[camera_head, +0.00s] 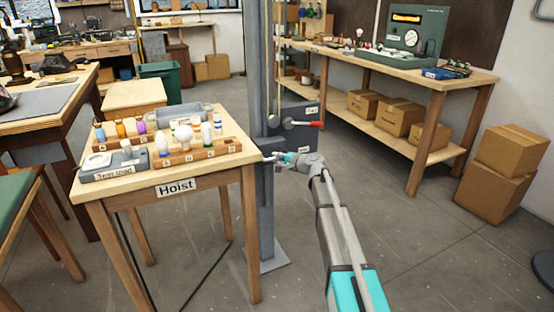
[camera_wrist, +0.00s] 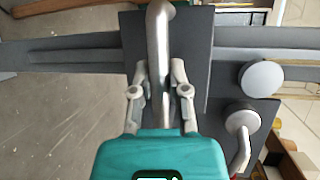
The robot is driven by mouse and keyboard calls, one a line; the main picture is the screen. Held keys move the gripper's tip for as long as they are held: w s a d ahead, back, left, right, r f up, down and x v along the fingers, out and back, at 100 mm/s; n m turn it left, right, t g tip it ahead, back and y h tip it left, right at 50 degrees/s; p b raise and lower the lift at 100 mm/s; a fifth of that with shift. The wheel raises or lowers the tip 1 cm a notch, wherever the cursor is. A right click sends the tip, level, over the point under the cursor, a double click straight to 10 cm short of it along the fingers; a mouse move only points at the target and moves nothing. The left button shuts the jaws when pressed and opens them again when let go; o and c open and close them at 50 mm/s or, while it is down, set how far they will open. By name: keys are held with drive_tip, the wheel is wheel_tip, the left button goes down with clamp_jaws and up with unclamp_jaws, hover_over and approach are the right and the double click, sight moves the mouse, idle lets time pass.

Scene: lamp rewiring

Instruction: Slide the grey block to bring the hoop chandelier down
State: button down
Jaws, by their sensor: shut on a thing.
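My gripper (camera_head: 274,157) reaches the grey upright post (camera_head: 266,220) beside the Hoist table. In the wrist view its two fingers (camera_wrist: 160,82) are shut on a round metal bar handle (camera_wrist: 159,45). The handle stands out from a dark grey block (camera_wrist: 194,60), which sits across the long grey rail (camera_wrist: 75,55). The hoop chandelier is not in either view.
The Hoist table (camera_head: 213,170), with bulbs and trays, stands close on the left. Cardboard boxes (camera_head: 487,189) stand right; the floor between is clear.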

wheel_tip(320, 180, up, 56)
drive_tip(key=p, duration=5.4)
drive_tip(key=shift+f, duration=0.2)
drive_tip(key=shift+w, duration=0.2)
drive_tip(key=c, duration=0.8)
unclamp_jaws()
drive_tip(key=shift+s+r+p, duration=0.1)
drive_tip(key=shift+r+p, duration=0.05)
drive_tip(key=shift+p, duration=0.15)
drive_tip(key=shift+o, duration=1)
drive_tip(key=shift+s, duration=0.1)
drive_tip(key=shift+f, duration=0.3)
